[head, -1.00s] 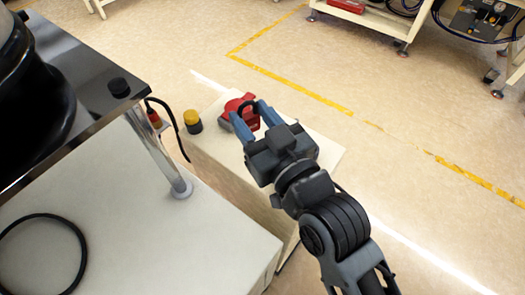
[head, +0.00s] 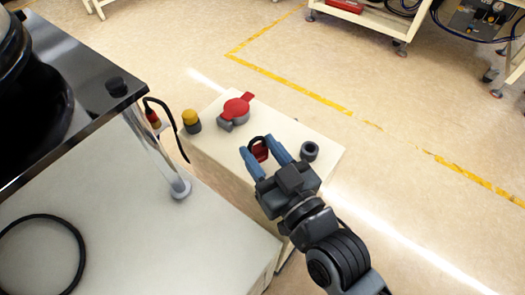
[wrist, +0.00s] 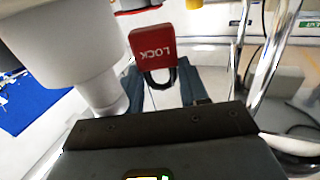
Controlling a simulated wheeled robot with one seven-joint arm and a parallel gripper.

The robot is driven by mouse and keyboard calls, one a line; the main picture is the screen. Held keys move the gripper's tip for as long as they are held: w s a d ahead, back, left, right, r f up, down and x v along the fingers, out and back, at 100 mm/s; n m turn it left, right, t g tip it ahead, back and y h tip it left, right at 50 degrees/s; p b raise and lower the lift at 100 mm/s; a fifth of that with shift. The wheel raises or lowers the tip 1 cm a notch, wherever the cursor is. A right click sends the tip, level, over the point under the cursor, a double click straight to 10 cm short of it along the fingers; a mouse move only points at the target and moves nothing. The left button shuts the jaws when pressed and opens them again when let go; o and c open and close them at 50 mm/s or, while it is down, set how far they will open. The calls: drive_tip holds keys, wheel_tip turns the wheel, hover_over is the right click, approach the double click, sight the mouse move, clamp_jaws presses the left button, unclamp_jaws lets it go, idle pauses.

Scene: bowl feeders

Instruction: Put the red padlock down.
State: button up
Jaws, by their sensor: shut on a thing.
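The red padlock (head: 259,151) has a dark shackle and sits between the fingertips of my gripper (head: 257,157). In the wrist view the padlock (wrist: 152,45) shows its red body with the word LOCK, upside down. Its black shackle lies between the two blue-grey fingers of my gripper (wrist: 160,85), which are shut on it. The body reaches out past the fingertips. The padlock appears over the front part of a pale cabinet top (head: 213,150). I cannot tell whether it touches that top.
On the cabinet top stand a red-handled device (head: 235,109) with a grey base, a yellow-capped button (head: 191,120) and a dark ring-shaped piece (head: 309,151). A metal post (head: 160,155) and a dark-topped machine (head: 85,85) are at left. The top between these pieces is bare.

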drive_tip(key=shift+s+f+b, duration=0.15)
drive_tip(key=shift+f+b, duration=0.4)
drive_tip(key=shift+f, duration=0.6)
drive_tip(key=o, duration=1.2)
drive_tip(key=shift+d, duration=0.15)
drive_tip(key=shift+c, duration=0.2)
drive_tip(key=shift+r+p, duration=0.55)
drive_tip(key=b+v, duration=0.1)
drive_tip(key=v, duration=1)
drive_tip(key=shift+s+r, duration=0.35)
drive_tip(key=shift+d, duration=0.1)
